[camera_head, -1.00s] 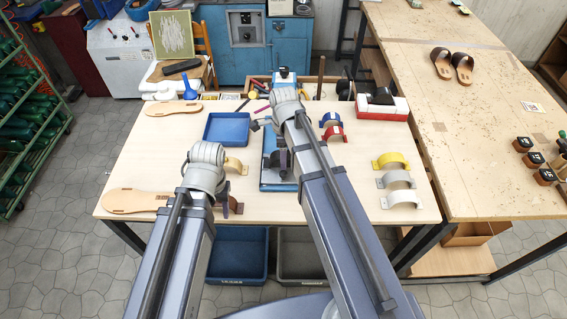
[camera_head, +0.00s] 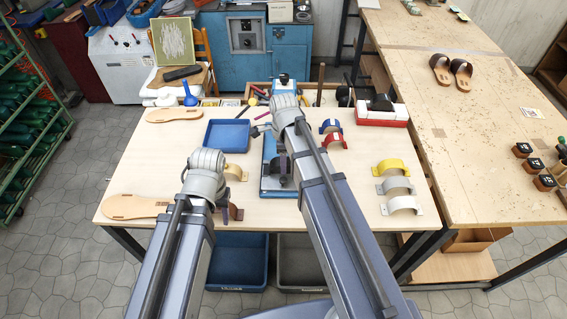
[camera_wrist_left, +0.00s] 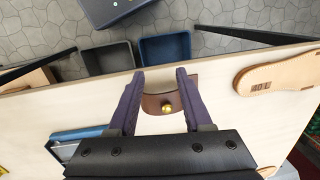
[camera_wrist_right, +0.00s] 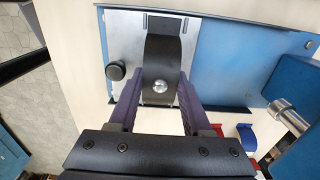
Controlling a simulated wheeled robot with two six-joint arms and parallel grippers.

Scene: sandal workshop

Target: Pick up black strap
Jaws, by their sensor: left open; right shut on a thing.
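The black strap (camera_wrist_right: 162,50) is a dark curved band with a silver stud, on the metal plate of the blue press in the right wrist view. My right gripper (camera_wrist_right: 158,88) is shut on it, one purple finger on each side. In the head view, my right arm partly hides this spot. My left gripper (camera_wrist_left: 160,72) is open, with its fingers on either side of a brown strap (camera_wrist_left: 182,98) with a brass stud on the table. In the head view the brown strap (camera_head: 236,213) lies at the table's front.
The blue press (camera_head: 269,150) stands mid-table beside a blue tray (camera_head: 227,122). Tan soles (camera_head: 135,207) lie on the left. Yellow (camera_head: 390,165), grey and white straps stand at the right; red and blue ones (camera_head: 331,126) stand nearer the middle.

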